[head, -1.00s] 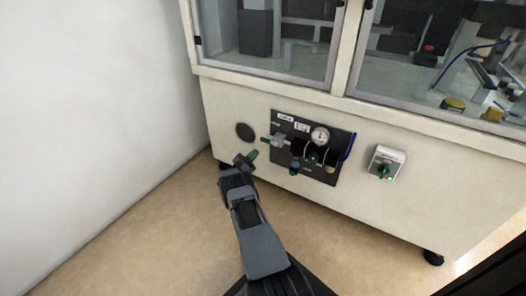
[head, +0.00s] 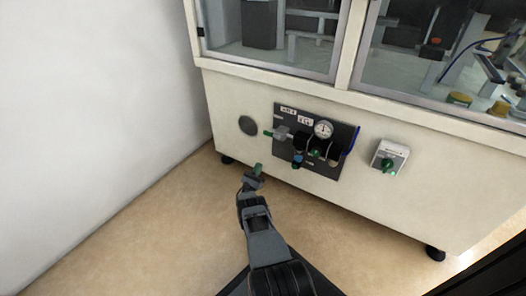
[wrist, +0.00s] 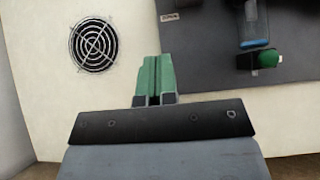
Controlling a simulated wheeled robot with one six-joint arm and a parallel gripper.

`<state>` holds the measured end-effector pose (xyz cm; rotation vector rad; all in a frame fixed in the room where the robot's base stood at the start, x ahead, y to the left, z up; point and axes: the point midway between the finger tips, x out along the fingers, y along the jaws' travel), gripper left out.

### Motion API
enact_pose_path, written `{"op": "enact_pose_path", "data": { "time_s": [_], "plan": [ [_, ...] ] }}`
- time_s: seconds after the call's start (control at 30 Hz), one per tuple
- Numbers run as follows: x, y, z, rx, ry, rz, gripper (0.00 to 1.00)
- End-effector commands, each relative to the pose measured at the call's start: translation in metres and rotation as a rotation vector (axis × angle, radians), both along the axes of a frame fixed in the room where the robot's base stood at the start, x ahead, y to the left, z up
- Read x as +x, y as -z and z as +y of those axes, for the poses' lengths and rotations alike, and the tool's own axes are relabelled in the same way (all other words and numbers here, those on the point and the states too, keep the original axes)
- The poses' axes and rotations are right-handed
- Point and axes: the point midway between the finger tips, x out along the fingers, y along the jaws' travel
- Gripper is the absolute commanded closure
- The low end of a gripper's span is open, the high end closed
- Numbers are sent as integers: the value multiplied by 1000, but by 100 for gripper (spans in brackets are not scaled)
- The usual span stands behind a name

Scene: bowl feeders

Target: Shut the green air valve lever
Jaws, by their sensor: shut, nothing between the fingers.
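The green air valve lever (head: 268,133) shows in the head view at the left edge of the dark air panel (head: 345,139). It points left, sideways from a grey valve body (head: 281,132). My gripper (head: 259,167) is below and a little left of the lever, apart from it. Its green fingers are together and empty, pointing up toward the cabinet front. In the wrist view the shut fingers (wrist: 154,76) stand between the round vent and the panel. I cannot pick out the lever in that view.
The panel also carries a gauge (head: 323,129), a green knob (head: 315,154) and a blue-bottomed part (head: 297,161). A round vent (head: 248,125) is left of it, a rotary switch (head: 389,157) right. A white wall (head: 90,100) stands left. The floor (head: 170,240) before the cabinet is clear.

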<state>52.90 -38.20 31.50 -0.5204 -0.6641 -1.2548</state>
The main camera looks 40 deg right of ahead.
Motion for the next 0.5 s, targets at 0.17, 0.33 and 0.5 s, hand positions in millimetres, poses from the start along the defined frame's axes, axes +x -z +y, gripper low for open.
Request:
{"op": "enact_pose_path", "data": {
  "time_s": [0.17,0.33,0.5],
  "plan": [
    [4,-17,-16,-3,1,-2,100],
    [9,-40,-39,-1,1,-3,100],
    [15,-63,-62,-1,1,-3,100]
  ]
}}
